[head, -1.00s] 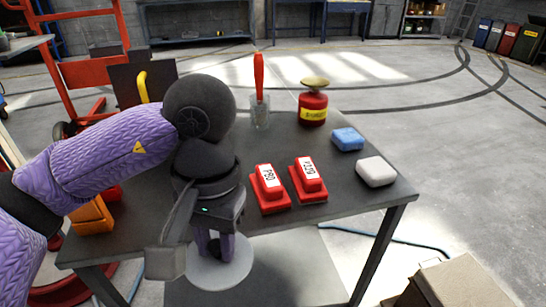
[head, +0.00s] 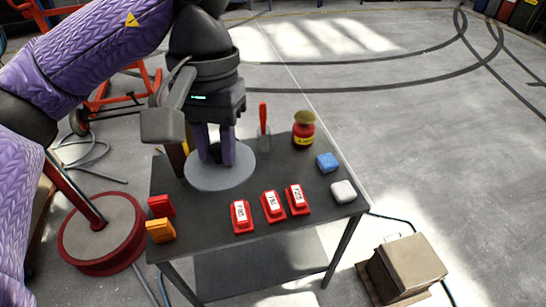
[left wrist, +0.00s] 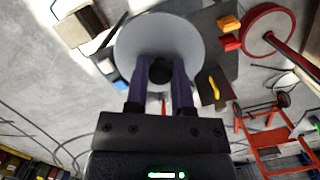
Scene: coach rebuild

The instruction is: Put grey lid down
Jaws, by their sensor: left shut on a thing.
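The grey lid (head: 222,176) is a round, light grey disc with a dark knob in its middle. My left gripper (head: 217,158) is shut on the knob and holds the lid above the left part of the dark table (head: 275,225). In the left wrist view the lid (left wrist: 135,58) lies beneath the fingers, with the dark knob (left wrist: 160,70) between their tips. The lid hides part of the table, and I cannot tell the exact gap under it. My right gripper is not in view.
Several red labelled blocks (head: 241,216) stand along the front. An orange block (head: 160,230), blue block (head: 327,162), white block (head: 343,191), red-handled tool (head: 263,120) and red canister (head: 304,132) stand around. A red reel (head: 102,232) is left of the table.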

